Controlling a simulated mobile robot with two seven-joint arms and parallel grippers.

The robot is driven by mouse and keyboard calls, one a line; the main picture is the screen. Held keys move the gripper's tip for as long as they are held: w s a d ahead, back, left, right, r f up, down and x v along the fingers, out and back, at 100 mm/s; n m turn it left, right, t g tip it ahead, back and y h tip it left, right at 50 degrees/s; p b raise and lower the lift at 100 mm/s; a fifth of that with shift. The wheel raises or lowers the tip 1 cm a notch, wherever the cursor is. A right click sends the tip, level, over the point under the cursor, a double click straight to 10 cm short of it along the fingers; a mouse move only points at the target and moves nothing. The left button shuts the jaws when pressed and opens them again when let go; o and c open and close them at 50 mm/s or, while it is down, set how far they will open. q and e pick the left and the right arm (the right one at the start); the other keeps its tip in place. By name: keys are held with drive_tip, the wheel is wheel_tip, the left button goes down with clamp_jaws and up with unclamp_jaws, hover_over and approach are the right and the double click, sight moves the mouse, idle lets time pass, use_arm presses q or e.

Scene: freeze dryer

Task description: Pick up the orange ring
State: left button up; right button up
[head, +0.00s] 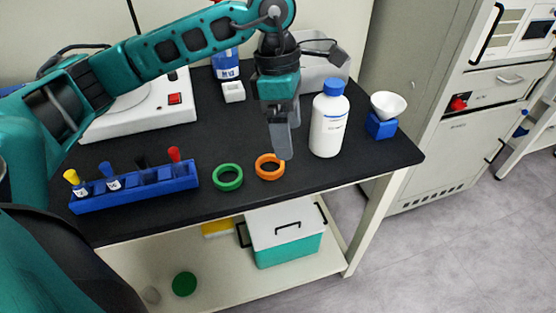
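The orange ring (268,177) lies flat on the black tabletop near its front edge. A green ring (228,185) lies just left of it. My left gripper (284,150) points down over the right back part of the orange ring, and its grey fingers hide some of the ring's rim. The fingers overlap in this view, so I cannot tell how far apart they are, or whether they touch the ring. My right gripper is not in view.
A white bottle with a blue cap (328,125) stands close to the right of the gripper. A white funnel on a blue block (381,126) is further right. A blue rack with several coloured caps (135,188) is at left. A white device (140,118) stands behind it.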

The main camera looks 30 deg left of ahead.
use_arm(q)
drive_tip(key=w+a+r+y, duration=0.1)
drive_tip(key=w+a+y, duration=0.1)
drive_tip(key=a, duration=0.2)
drive_tip(key=b, duration=0.1)
approach(268, 169)
drive_tip(key=shift+w+d+f+t, duration=0.1)
drive_tip(key=shift+d+f+t, duration=0.05)
drive_tip(key=shift+f+t, duration=0.2)
drive_tip(key=shift+s+f, duration=0.15)
drive_tip(key=shift+f, duration=1.35)
drive_tip(key=shift+s+f, duration=0.15)
drive_tip(key=shift+f, duration=1.4)
drive_tip(key=c, duration=1.1)
